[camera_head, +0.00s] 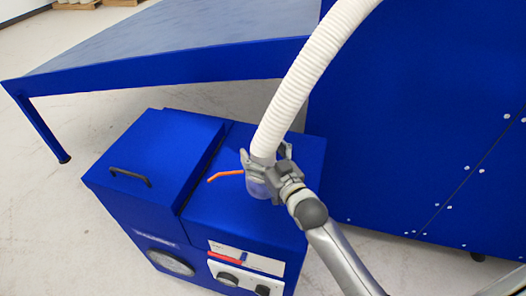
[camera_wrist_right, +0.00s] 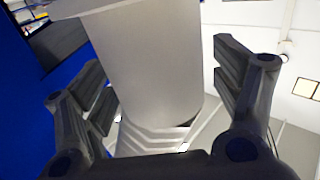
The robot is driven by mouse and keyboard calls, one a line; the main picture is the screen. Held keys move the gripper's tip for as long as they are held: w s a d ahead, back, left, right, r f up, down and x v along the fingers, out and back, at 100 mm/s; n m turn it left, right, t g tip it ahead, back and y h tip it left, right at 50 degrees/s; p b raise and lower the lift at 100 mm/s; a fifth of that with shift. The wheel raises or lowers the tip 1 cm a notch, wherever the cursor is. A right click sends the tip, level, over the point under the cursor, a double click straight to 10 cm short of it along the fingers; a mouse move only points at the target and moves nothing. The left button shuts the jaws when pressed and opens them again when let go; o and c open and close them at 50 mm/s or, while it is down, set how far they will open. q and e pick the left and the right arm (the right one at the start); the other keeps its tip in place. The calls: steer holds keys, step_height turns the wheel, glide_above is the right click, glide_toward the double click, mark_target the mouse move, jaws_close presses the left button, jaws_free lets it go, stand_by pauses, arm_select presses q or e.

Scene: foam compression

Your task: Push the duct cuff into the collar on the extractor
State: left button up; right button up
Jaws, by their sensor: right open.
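The white ribbed duct hose (camera_head: 303,75) comes down from the top of the head view to the top of the blue extractor (camera_head: 255,215). A smooth pale grey cylinder, seemingly the duct cuff (camera_wrist_right: 148,65), stands at the hose's end in the right wrist view, with hose ribs (camera_wrist_right: 150,140) beside it. My right gripper (camera_head: 266,156) is open, its fingers on either side of this end, with gaps visible in the wrist view. A pale round part (camera_head: 259,189) shows below the gripper; I cannot tell whether it is cuff or collar, or how deep the cuff sits.
An orange lever (camera_head: 225,175) sticks out left of the hose end. A black handle (camera_head: 130,177) is on the extractor's left lid. A blue-framed table (camera_head: 170,80) stands behind, and a large blue panel (camera_head: 420,120) rises at the right. Pale floor is clear at left.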

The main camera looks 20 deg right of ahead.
steer(key=shift+s, duration=0.1)
steer(key=s+d, duration=0.2)
steer(key=s, duration=0.9)
steer(key=shift+s+d, duration=0.15)
steer(key=shift+s, duration=0.2)
